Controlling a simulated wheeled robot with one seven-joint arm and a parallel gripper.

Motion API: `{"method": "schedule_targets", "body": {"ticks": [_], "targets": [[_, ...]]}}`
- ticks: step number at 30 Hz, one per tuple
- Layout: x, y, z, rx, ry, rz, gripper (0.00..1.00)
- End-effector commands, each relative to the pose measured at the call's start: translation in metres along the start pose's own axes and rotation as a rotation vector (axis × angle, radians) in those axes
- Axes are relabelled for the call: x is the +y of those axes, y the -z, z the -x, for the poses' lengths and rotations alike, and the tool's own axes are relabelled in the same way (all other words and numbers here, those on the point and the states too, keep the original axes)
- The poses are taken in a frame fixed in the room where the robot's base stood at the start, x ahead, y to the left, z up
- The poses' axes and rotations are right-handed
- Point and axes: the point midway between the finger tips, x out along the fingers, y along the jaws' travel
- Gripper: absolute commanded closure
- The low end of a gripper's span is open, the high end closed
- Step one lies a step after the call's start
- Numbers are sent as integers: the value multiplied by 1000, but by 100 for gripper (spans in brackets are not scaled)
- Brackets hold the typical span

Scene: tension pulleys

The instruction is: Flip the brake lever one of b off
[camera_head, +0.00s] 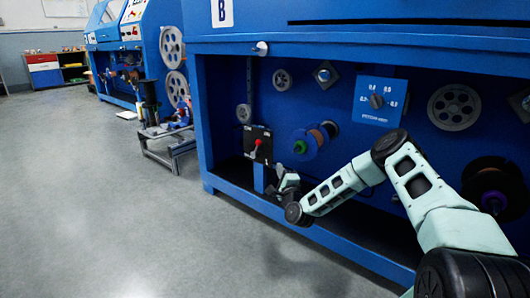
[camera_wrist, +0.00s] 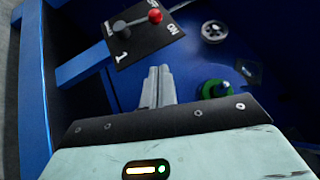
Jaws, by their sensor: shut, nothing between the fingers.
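The brake lever (camera_head: 256,147) has a red knob and stands on a black switch plate on a blue post, inside the blue machine marked B (camera_head: 222,12). In the wrist view the lever's red knob (camera_wrist: 155,16) lies toward the side lettered ON, with its grey pivot to the left. The black plate (camera_wrist: 137,42) also carries a "1" and other lettering that is partly unreadable. My gripper (camera_head: 285,178) is just right of and below the lever plate, apart from it. In the wrist view my gripper's fingers (camera_wrist: 156,80) are together and empty, below the plate.
A tension dial panel (camera_head: 380,97), several pulleys and a spool with a green centre (camera_head: 301,146) fill the machine's back wall. The blue lower beam (camera_head: 310,228) runs along its front. A low stand (camera_head: 166,149) is to the left. The grey floor (camera_head: 120,220) is clear.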

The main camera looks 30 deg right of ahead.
Motion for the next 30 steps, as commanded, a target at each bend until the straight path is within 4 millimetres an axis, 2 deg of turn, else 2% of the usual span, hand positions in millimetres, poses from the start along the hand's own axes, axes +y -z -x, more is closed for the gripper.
{"method": "schedule_targets", "body": {"ticks": [14,15,22,30], "targets": [[5,1,-90,0,6,1,100],[5,-4,-96,-2,4,-1,100],[2,-24,-115,-1,3,0,100],[0,-28,-120,0,1,1,100]]}}
